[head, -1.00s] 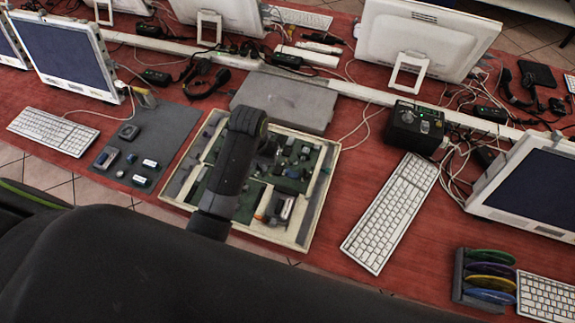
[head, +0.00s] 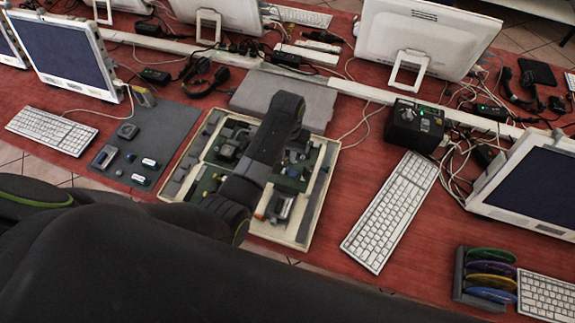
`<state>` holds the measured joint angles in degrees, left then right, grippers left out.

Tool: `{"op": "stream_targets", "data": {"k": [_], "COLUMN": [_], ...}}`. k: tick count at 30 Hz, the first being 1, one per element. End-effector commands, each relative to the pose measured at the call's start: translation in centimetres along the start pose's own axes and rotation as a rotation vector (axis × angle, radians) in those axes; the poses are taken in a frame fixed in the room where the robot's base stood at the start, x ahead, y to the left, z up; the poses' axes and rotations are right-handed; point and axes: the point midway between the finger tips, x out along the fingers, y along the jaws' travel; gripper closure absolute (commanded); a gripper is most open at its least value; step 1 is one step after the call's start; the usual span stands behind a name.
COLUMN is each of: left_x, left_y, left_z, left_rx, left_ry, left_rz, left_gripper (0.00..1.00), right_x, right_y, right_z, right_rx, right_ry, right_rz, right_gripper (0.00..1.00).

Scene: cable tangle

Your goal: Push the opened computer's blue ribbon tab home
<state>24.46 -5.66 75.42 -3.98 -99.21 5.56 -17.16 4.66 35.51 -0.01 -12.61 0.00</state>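The opened computer (head: 317,196) is a shallow cream case with green boards and dark parts inside, on the red table at the middle. My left arm (head: 262,150) comes in from the lower left and reaches across the case, with its dark wrist (head: 284,108) over the back part. The fingertips of my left gripper are hidden or lost among the dark parts, so I cannot tell their opening or any contact. The arm covers the middle of the boards. I cannot pick out the blue ribbon tab clearly. My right gripper is not in view.
A grey lid (head: 312,98) lies behind the case. A grey mat (head: 168,128) with small modules lies left. A white keyboard (head: 390,212) and a black box (head: 415,125) with lights stand right. A disc rack (head: 460,280) is at the front right.

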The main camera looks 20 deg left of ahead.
Motion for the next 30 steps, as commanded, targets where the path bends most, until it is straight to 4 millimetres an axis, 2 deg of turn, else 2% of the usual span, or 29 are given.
{"op": "stream_targets", "data": {"k": [6,12,18,26,30], "left_x": [4.0,6.4,7.3,7.4,7.4], "left_y": [-0.1,-0.1,-0.1,0.0,0.0], "left_z": [0.1,0.0,0.0,0.0,0.0], "left_rx": [0.0,0.0,0.0,0.0,0.0], "left_ry": [-0.003,0.0,0.001,0.002,0.002], "left_rz": [-0.001,-0.001,0.0,0.0,0.0], "left_gripper": [0.82,0.82,0.82,0.82,0.99], "right_x": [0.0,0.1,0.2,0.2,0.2], "right_y": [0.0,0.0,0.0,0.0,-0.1], "right_z": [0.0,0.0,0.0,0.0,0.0], "right_rx": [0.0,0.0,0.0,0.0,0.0], "right_ry": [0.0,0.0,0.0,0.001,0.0], "right_rz": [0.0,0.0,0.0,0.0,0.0], "right_gripper": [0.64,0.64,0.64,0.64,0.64]}}
